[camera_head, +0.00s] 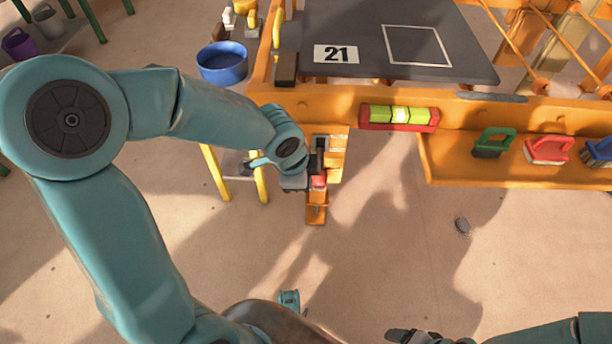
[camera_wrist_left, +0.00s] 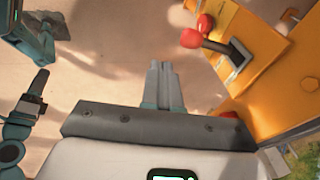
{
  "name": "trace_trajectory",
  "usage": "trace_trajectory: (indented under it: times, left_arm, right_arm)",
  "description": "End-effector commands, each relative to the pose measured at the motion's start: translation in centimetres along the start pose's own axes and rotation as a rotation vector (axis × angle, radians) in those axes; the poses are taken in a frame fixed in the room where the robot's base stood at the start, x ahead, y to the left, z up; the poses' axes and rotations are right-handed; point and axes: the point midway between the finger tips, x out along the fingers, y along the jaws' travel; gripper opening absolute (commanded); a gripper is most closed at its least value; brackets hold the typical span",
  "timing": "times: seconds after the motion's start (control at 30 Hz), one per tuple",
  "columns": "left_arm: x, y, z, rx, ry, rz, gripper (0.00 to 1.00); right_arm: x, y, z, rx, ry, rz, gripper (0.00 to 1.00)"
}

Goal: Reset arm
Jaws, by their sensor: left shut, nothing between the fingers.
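My left arm reaches in from the left in the head view, with its wrist and gripper (camera_head: 293,182) beside the front of the orange bench. In the left wrist view the two fingers of my left gripper (camera_wrist_left: 164,70) lie together, shut and empty. A lever with a red knob (camera_wrist_left: 191,38) stands on the orange bench to the right of the fingers, apart from them. A red knob (camera_head: 319,182) also shows beside the gripper in the head view. My right gripper (camera_head: 410,336) shows only partly at the bottom edge, its opening unclear.
The orange bench (camera_head: 292,103) carries a dark board (camera_head: 340,30) with a "21" label and a white square outline. A red level (camera_head: 399,117) with a yellow-green vial lies at its front. A blue bucket (camera_head: 222,65) stands left. Several brushes (camera_head: 548,150) sit right. Floor in front is mostly clear.

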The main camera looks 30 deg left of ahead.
Motion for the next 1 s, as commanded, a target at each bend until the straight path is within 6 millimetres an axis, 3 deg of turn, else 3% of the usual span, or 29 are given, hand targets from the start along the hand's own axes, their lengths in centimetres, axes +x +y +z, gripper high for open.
trace_trajectory:
  times: [0.5, 0.6, 0.67, 0.83, 1.0]
  left_arm:
    - [-0.1, 0.2, 0.1, -0.001, 0.0, 0.0, 0.0]
    - [1.0, 1.0, -0.2, -0.033, 0.011, 0.027, 0.0]
    - [2.8, 2.4, -0.8, -0.097, 0.031, 0.073, 0.0]
    - [10.5, 9.7, -2.6, -0.486, 0.071, 0.272, 0.0]
    - [15.4, 16.0, -2.4, -0.871, 0.016, 0.379, 0.0]
  right_arm:
    - [0.0, 0.0, 0.0, 0.0, 0.0, 0.0, 0.78]
    - [0.0, 0.0, 0.0, 0.0, 0.0, 0.0, 0.78]
    - [0.0, 0.0, 0.0, 0.001, 0.0, 0.0, 0.78]
    - [0.0, 0.0, 0.0, 0.001, 0.0, 0.0, 0.78]
    - [0.0, 0.0, 0.0, 0.001, 0.0, 0.0, 0.78]
